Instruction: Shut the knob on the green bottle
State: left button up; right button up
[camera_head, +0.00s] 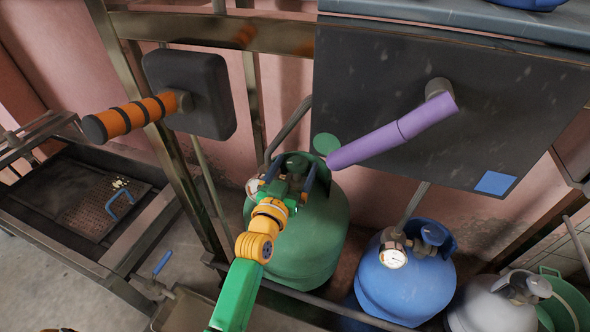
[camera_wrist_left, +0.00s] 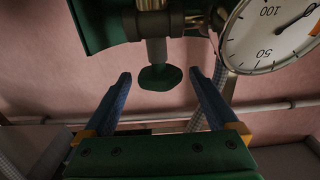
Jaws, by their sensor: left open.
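The green bottle (camera_head: 312,240) stands on the floor below the black panel, with its valve and gauge at the top. My left gripper (camera_head: 290,178) reaches over the top of the bottle, with its fingers around the valve area. In the left wrist view a dark green knob (camera_wrist_left: 160,78) on a grey stem shows between the tips of my left gripper (camera_wrist_left: 159,75). The fingers are open, with a gap on each side of the knob. I cannot tell how far the knob sits between them in depth.
A blue bottle (camera_head: 408,285) with a gauge and a grey bottle (camera_head: 490,308) stand to the right. A purple handle (camera_head: 395,133) juts from the black panel (camera_head: 480,110) close above the green bottle. An orange handle (camera_head: 130,117) juts out at the left. The pressure gauge (camera_wrist_left: 270,35) is beside the knob.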

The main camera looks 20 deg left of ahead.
pick_arm(q)
jog(key=c, duration=1.3)
jog(key=shift+a+r+m+h, duration=0.1)
jog(key=shift+a+m+h, duration=0.05)
jog(key=shift+m+h, duration=0.45)
jog(key=m+h+b, duration=0.1)
jog(key=h, duration=0.1)
jog(key=m+h+b, duration=0.1)
jog(key=b, duration=0.1)
jog(key=shift+w+a+f+g+h, duration=0.1)
jog(key=shift+w+f+g+h, duration=0.1)
jog(key=shift+g+h, duration=0.15)
jog(key=shift+r+m+g+h+b, duration=0.1)
jog(key=shift+m+g+h+b, duration=0.5)
jog(key=shift+h+b, duration=0.5)
jog(key=o, duration=1.3)
jog(key=shift+s, duration=0.1)
pick_arm(e)
notch_tip(320, 180, up, 12)
jog(key=w+t, duration=0.1)
jog(key=w, duration=0.1)
jog(key=shift+a+f, duration=0.2)
jog(key=shift+a, duration=0.1)
